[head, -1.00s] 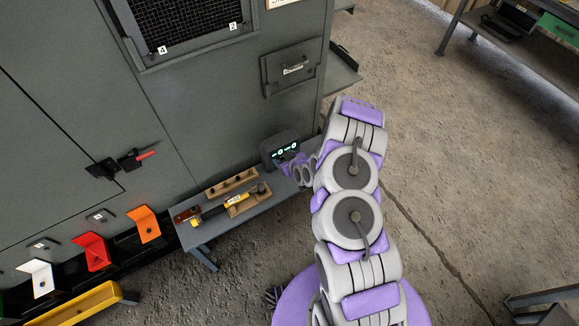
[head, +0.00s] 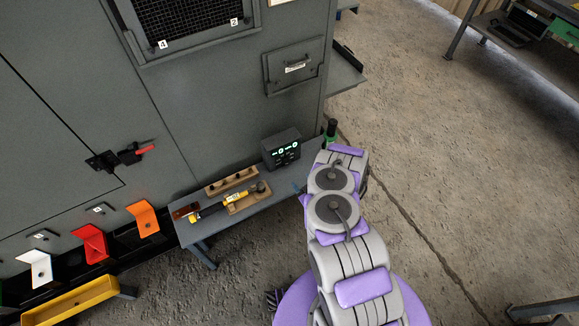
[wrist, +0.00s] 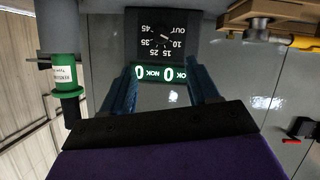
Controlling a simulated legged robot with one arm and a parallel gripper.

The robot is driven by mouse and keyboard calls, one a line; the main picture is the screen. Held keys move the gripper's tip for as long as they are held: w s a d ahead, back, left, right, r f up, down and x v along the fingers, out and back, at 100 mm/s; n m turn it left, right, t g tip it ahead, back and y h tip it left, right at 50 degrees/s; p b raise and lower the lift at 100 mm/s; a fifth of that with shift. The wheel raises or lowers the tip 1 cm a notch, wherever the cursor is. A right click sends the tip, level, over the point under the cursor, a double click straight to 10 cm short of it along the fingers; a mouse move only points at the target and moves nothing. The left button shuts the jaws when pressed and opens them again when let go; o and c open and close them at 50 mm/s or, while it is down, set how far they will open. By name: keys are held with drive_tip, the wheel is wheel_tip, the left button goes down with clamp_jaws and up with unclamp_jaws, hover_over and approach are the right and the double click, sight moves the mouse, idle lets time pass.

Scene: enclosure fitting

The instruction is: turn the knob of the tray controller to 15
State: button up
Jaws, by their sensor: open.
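The tray controller (head: 281,149) is a dark box with green-lit readouts on the small bench, beside the cabinet. In the wrist view the controller (wrist: 143,20) appears upside down, its lit counters both showing 0. Its black knob (wrist: 164,37) sits in a dial marked OUT, 10, 15, 25, 35 and 45. The knob's pale mark seems to point near 10, but it is small. My gripper (wrist: 162,72) is open and empty, its blue fingers spread before the controller and apart from the knob. In the head view my arm mostly hides the gripper.
A green bottle-like item (head: 331,131) stands right of the controller. Wooden holders (head: 231,181) and a yellow-black tool (head: 232,199) lie to its left on the bench (head: 215,226). The cabinet (head: 210,95) rises behind.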

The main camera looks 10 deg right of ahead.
sight(289, 163)
drive_tip(key=b+x, duration=0.5)
drive_tip(key=x, duration=0.9)
drive_tip(key=shift+w+a, duration=0.1)
drive_tip(key=shift+w, duration=0.2)
drive_tip(key=shift+c, duration=0.2)
drive_tip(key=shift+f, duration=0.1)
drive_tip(key=c, duration=1)
drive_tip(key=shift+m+y, duration=0.8)
drive_tip(key=shift+m, duration=0.4)
drive_tip(key=shift+d+m+g+y, duration=0.15)
drive_tip(key=shift+m+g+y, duration=0.1)
drive_tip(key=shift+m+y, duration=0.5)
drive_tip(key=shift+d+m+g+y, duration=0.2)
drive_tip(key=shift+m+y, duration=0.25)
drive_tip(key=shift+m, duration=0.5)
